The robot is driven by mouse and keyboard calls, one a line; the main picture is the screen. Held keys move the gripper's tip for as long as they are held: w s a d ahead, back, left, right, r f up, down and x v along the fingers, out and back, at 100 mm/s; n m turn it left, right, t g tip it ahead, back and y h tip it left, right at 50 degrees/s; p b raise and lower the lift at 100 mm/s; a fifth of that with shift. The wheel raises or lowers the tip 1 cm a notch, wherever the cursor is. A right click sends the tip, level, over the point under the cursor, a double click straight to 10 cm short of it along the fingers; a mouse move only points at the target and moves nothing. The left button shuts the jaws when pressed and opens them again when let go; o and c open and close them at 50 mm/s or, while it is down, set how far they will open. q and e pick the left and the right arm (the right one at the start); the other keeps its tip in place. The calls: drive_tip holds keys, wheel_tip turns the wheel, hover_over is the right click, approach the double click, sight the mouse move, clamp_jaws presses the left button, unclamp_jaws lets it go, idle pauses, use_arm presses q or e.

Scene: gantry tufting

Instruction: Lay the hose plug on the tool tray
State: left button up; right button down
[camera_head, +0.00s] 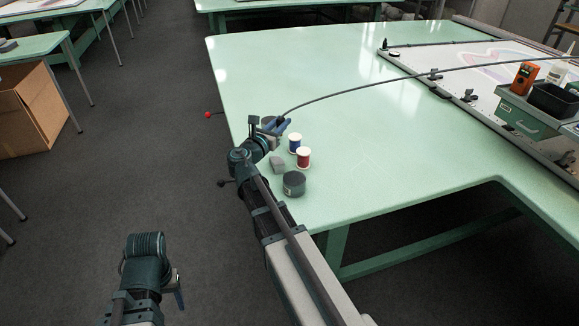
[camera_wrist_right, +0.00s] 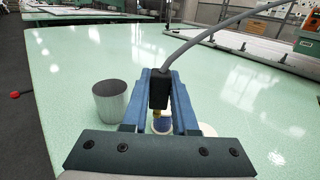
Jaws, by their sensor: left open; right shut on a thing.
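My right gripper (camera_head: 282,126) is shut on the black hose plug (camera_wrist_right: 159,90), above the near left corner of the pale green table. In the right wrist view the plug stands between the blue fingers (camera_wrist_right: 160,115), its brass tip down. A grey hose (camera_head: 370,88) runs from the plug in an arc to the right. A green unit (camera_head: 527,121) at the far right carries several things and may be the tool tray; I cannot tell for sure. My left gripper (camera_head: 179,294) is open and empty over the floor, partly hidden by its own wrist.
Near my right gripper stand a blue spool (camera_head: 295,142), a red spool (camera_head: 303,158), a grey block (camera_head: 278,165), a dark round tin (camera_head: 294,184) and a grey cup (camera_wrist_right: 110,102). An orange device (camera_head: 524,76) and black bin (camera_head: 553,99) sit on the green unit. The table's middle is clear.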

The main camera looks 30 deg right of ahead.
drive_tip(key=shift+f, duration=0.1)
wheel_tip(320, 180, down, 10)
drive_tip(key=b, duration=1)
drive_tip(key=c, duration=0.7)
unclamp_jaws()
